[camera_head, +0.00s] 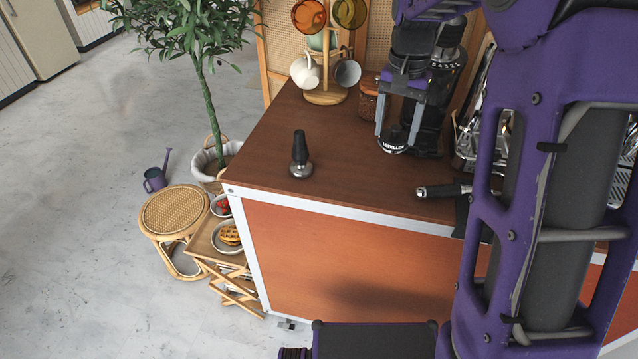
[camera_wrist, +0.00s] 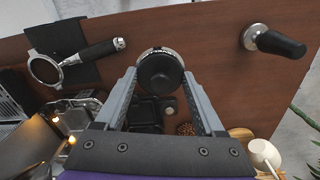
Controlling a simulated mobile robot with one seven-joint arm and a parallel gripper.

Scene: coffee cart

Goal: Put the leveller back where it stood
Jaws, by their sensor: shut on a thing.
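The leveller (camera_head: 392,146) is a round black puck with a metal rim and white lettering. My gripper (camera_head: 397,130) is shut on it, one finger on each side. In the wrist view the leveller (camera_wrist: 161,73) sits between the two fingertips (camera_wrist: 163,82). It is over the brown counter, close to the surface; I cannot tell whether it touches.
A tamper (camera_head: 301,157) stands upright at the counter's left. A portafilter (camera_head: 444,190) lies on a black mat (camera_wrist: 58,38) near the front edge. A mug tree (camera_head: 325,97), a jar (camera_head: 368,97) and a grinder (camera_head: 447,75) stand behind. The counter between tamper and leveller is clear.

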